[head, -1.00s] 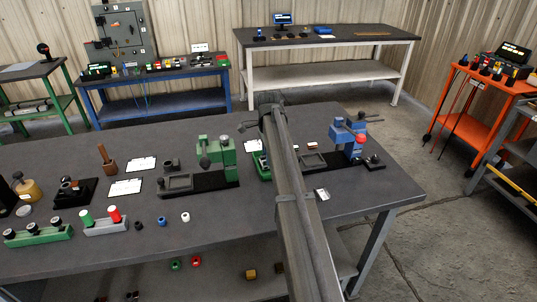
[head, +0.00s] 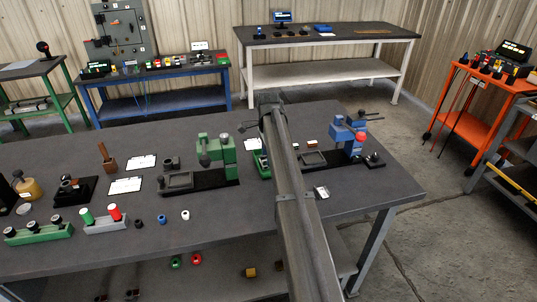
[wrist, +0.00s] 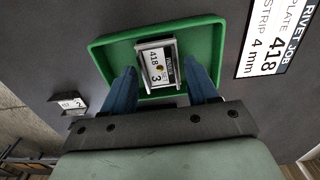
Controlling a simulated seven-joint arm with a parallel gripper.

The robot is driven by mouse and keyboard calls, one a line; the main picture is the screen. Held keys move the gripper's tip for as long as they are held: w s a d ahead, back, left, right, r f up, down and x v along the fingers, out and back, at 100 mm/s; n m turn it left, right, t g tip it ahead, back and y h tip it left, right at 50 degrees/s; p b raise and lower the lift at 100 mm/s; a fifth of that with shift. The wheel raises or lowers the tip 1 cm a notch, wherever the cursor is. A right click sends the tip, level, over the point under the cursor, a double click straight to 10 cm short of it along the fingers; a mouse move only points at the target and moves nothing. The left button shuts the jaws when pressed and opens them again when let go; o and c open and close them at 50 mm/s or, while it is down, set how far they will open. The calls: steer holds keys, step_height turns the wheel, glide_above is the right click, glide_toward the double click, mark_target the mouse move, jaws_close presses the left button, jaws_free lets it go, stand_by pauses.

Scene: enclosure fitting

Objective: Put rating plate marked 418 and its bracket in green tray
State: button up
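In the wrist view, a small plate (wrist: 158,68) marked 418, with a large 3 on it, lies inside the green tray (wrist: 103,54). A grey metal frame, apparently the bracket (wrist: 153,44), shows around the plate's edges. My gripper (wrist: 159,68) is open, its two blue fingers apart on either side of the plate, with small gaps visible. I cannot tell how high the fingertips are above the tray floor. In the head view my arm hides most of the green tray (head: 258,163), and my gripper is not clearly visible there.
A card (wrist: 265,42) reading RIVET JOB, PLATE 418, STRIP 4 mm lies right of the tray. Another small plate (wrist: 73,103) sits outside the tray at left. A green press (head: 222,155) and a blue press (head: 347,138) stand on the bench on either side.

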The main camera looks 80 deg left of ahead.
steer(key=shift+o, duration=1.1)
steer(key=shift+r, duration=0.1)
step_height(320, 180, up, 14)
